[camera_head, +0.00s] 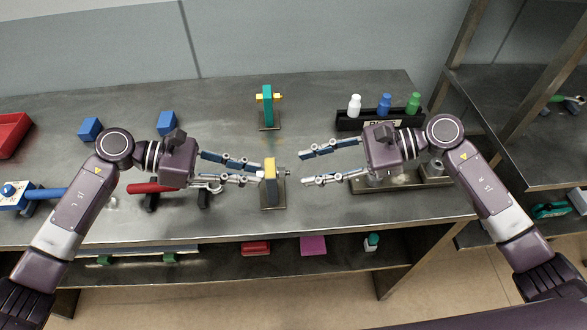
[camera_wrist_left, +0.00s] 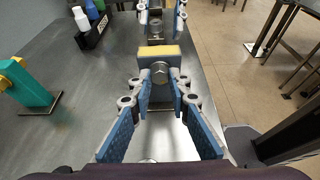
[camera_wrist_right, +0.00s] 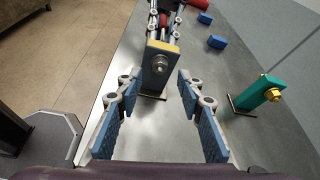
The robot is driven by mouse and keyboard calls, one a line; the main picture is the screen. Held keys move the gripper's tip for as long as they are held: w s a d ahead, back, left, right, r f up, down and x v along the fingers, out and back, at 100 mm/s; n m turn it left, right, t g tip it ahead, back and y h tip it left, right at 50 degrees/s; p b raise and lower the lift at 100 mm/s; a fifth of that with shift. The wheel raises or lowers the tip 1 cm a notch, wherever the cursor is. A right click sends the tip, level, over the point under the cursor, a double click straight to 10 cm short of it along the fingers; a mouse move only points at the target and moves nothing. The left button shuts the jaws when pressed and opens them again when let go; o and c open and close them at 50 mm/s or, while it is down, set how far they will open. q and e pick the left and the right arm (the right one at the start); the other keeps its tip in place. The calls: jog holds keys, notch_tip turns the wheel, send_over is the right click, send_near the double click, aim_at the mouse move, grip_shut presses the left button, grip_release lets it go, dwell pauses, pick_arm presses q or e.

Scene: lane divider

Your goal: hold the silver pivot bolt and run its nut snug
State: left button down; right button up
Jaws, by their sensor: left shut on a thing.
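The silver pivot bolt runs through an upright grey block with a yellow top (camera_head: 270,183) near the bench's front edge. In the left wrist view its hex head (camera_wrist_left: 160,70) sits between the fingertips. My left gripper (camera_head: 260,172) is shut on that head from the left side. The silver nut (camera_wrist_right: 160,64) shows on the block's other face in the right wrist view. My right gripper (camera_head: 303,168) is open and empty, to the right of the block, facing the nut with a gap between. The bolt's shank inside the block is hidden.
A teal stand with a yellow bolt (camera_head: 268,106) stands behind. A black rack (camera_head: 380,118) with white, blue and green bottles is at back right; a metal tray (camera_head: 400,182) lies under my right arm. Blue cubes (camera_head: 90,129) and a red-handled tool (camera_head: 152,188) lie left.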

aim_at(289, 172)
jog(key=shift+x, duration=2.35)
grip_shut()
